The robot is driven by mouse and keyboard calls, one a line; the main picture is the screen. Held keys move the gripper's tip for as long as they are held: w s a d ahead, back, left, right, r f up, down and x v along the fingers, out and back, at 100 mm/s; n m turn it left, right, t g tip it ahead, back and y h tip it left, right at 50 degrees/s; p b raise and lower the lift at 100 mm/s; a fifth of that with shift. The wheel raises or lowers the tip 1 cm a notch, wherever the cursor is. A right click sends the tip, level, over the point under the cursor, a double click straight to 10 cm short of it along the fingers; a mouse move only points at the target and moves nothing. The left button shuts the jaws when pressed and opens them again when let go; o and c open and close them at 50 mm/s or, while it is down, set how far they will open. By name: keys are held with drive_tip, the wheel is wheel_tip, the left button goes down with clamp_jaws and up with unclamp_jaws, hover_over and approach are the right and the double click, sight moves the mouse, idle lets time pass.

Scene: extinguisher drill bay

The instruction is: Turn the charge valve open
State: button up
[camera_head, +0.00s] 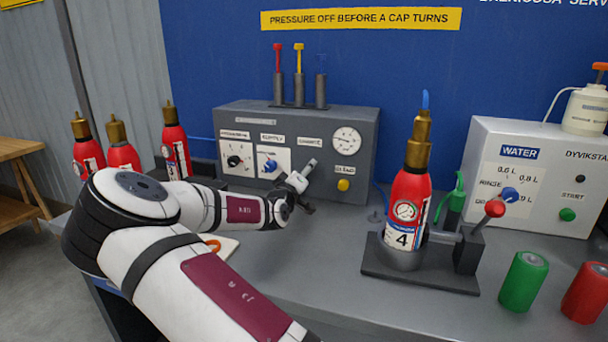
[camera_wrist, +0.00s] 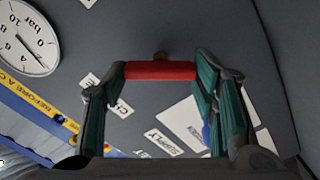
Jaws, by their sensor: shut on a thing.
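The red handle of the charge valve (camera_wrist: 160,71) spans between my fingers in the wrist view, on the grey panel (camera_wrist: 150,25). My gripper (camera_wrist: 160,78) is shut on it, one finger at each end. A partly covered label beside it seems to read CHARGE (camera_wrist: 122,107). In the head view my gripper (camera_head: 304,186) is at the front of the grey control box (camera_head: 225,118), below the CHARGE label (camera_head: 310,142). It hides the valve handle there, so I cannot tell how far it is turned.
The blue supply knob (camera_head: 270,166) is left of my gripper. The pressure gauge (camera_head: 347,140) and a yellow button (camera_head: 343,185) are to its right. Extinguisher 4 (camera_head: 408,190) stands in a holder farther right. Green (camera_head: 524,282) and red (camera_head: 586,293) cylinders stand at front right.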

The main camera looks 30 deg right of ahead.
drive_tip(key=shift+w+a+f+n+b, duration=0.1)
drive_tip(key=shift+n+b, duration=0.15)
drive_tip(key=shift+n, duration=1.65)
drive_tip(key=shift+f+n+b, duration=0.1)
drive_tip(key=shift+n+b, duration=0.15)
drive_tip(key=shift+n, duration=1.65)
drive_tip(key=o, duration=1.2)
drive_tip(key=shift+c, duration=0.2)
drive_tip(key=v, duration=1.2)
